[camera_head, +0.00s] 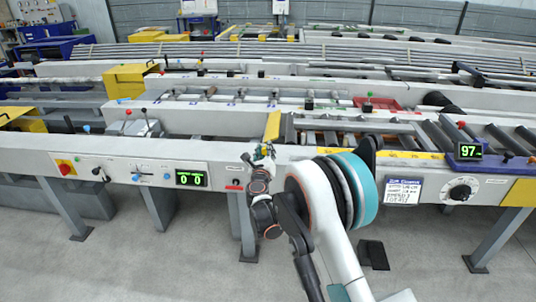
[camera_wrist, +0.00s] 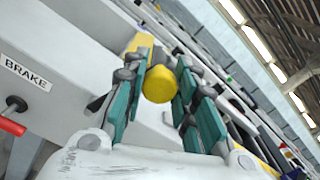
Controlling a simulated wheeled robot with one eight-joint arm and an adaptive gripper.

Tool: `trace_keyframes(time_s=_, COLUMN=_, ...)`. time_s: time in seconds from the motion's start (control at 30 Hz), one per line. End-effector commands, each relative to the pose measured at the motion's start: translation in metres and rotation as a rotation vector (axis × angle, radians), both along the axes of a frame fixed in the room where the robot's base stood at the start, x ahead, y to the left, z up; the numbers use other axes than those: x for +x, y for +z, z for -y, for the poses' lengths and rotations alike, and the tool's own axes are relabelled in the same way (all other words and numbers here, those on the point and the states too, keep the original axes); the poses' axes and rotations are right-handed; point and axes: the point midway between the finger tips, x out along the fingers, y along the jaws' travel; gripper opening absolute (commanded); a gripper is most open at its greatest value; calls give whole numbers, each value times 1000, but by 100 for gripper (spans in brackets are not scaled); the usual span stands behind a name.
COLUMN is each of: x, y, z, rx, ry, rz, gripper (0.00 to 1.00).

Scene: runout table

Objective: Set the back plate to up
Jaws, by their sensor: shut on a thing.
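A narrow yellow plate (camera_head: 272,125) stands on the front beam in the head view, just above and behind my gripper (camera_head: 264,153). It looks like the back plate; I cannot tell its exact angle. In the wrist view, my gripper (camera_wrist: 162,92) has its teal fingers on both sides of a round yellow knob (camera_wrist: 158,84) and is shut on it. A yellow surface (camera_wrist: 140,42) shows behind the left finger. The join between knob and plate is hidden.
A label reading BRAKE (camera_wrist: 25,72) and a red-handled lever (camera_wrist: 12,122) are left of my gripper in the wrist view. In the head view, a green display (camera_head: 191,178) is on the front panel at left, and rollers (camera_head: 440,135) lie to the right.

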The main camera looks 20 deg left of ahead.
Motion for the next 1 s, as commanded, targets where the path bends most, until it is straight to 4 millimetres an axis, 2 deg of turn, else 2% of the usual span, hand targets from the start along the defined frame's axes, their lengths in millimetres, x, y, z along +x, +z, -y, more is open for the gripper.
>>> trace_keyframes(time_s=0.4, x=-11, y=5, z=-49, rx=-386, ry=1, rz=93, gripper=0)
trace_keyframes(time_s=0.7, x=-19, y=-3, z=-80, rx=-650, ry=2, rz=158, gripper=0)
trace_keyframes(time_s=1.0, x=-23, y=-14, z=-101, rx=-847, ry=1, rz=206, gripper=0)
